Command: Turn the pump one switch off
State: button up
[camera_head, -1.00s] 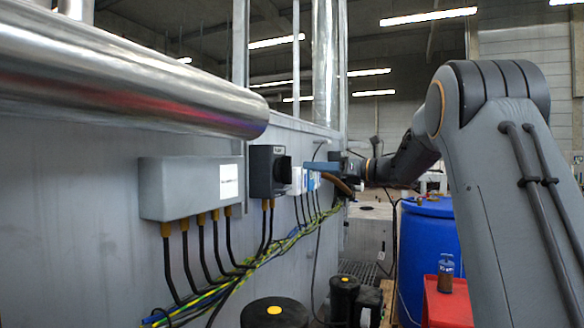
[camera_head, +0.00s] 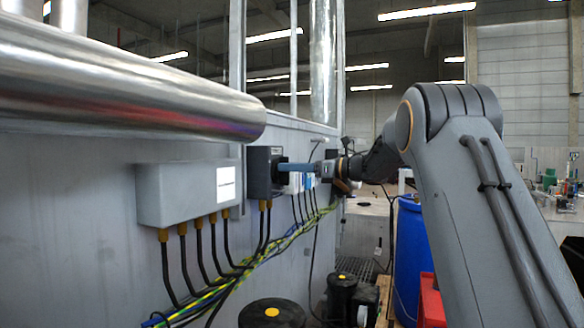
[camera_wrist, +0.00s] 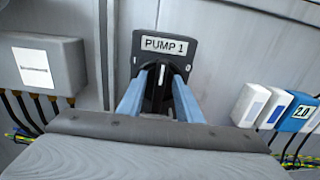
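The pump one switch is a dark box labelled "PUMP 1" (camera_wrist: 165,45) on the grey wall; in the head view (camera_head: 257,172) it sits right of a grey junction box. Its black knob (camera_wrist: 159,84) stands upright with a pale line along it. My gripper (camera_wrist: 160,72) has two blue fingers, spread apart, one on each side of the knob. In the head view my gripper (camera_head: 281,168) reaches the switch front from the right. Contact between fingers and knob cannot be made out.
The grey junction box (camera_head: 190,194) with several cables is left of the switch. White and blue small boxes (camera_wrist: 298,113) are close on the right. A thick metal pipe (camera_head: 120,75) runs above. A blue barrel (camera_head: 409,262) stands below my arm.

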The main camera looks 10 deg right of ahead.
grip_shut()
jog(key=shift+w+d+f+m+p, duration=0.2)
jog(key=shift+m+p, duration=0.35)
jog(key=shift+m, duration=2.45)
jog(key=shift+w+d+f+m+p, duration=0.2)
jog(key=shift+m+p, duration=0.3)
jog(key=shift+m, duration=2.5)
jog(key=shift+w+f+m+p, duration=0.15)
jog(key=shift+f+m+p, duration=0.3)
jog(key=shift+m, duration=2.55)
jog(key=shift+r, duration=0.1)
